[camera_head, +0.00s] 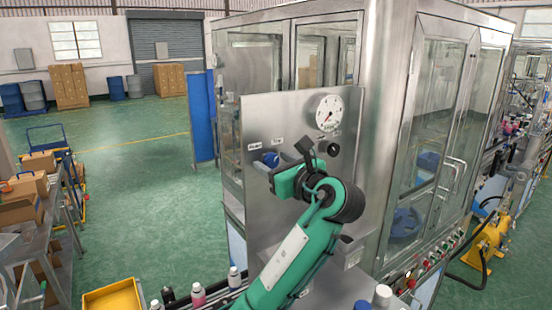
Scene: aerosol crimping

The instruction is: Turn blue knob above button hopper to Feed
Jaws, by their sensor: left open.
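The blue knob (270,158) sits on the left part of an upright steel panel (262,118), below small white labels too small to read surely. My left gripper (265,167), at the end of the green arm, is just in front of the panel and close to the knob. It is open, and its jaws partly overlap the knob in the picture. I cannot tell whether they touch it. The knob's exact pointing direction is partly hidden. The button hopper cannot be made out. My right gripper is not in view.
A round dial gauge (329,112) and a black knob (333,149) are on the panel, right of the gripper. A glazed steel cabinet (386,100) stands behind. Bottles (234,278) line the front below. A yellow tray (112,299) lies at lower left. The green floor at left is open.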

